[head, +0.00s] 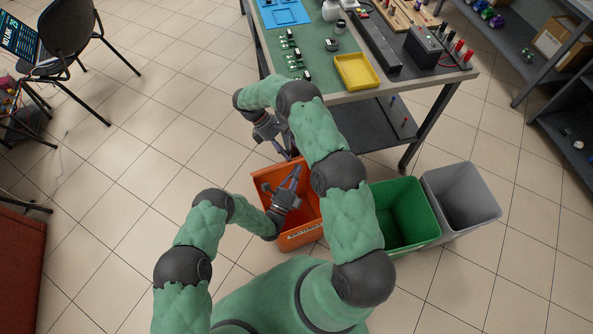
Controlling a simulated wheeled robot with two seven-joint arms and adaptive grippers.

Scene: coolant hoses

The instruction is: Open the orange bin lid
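The orange bin (305,236) stands on the floor in front of the workbench, with pale lettering on its near side. An orange panel (262,199) shows at its left, and the middle looks dark orange. My arms hide much of the bin, and I cannot tell the lid from the walls. My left gripper (281,178) is over the bin, its fingers spread and pointing away from me, with nothing seen between them. My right gripper (287,153) points down near the bin's far edge. Its fingers are small and partly hidden, so their opening is unclear.
A green bin (433,222) and a grey bin (487,211), both open-topped, stand to the right of the orange bin. The workbench (322,76) with a yellow tray (375,84) is beyond.

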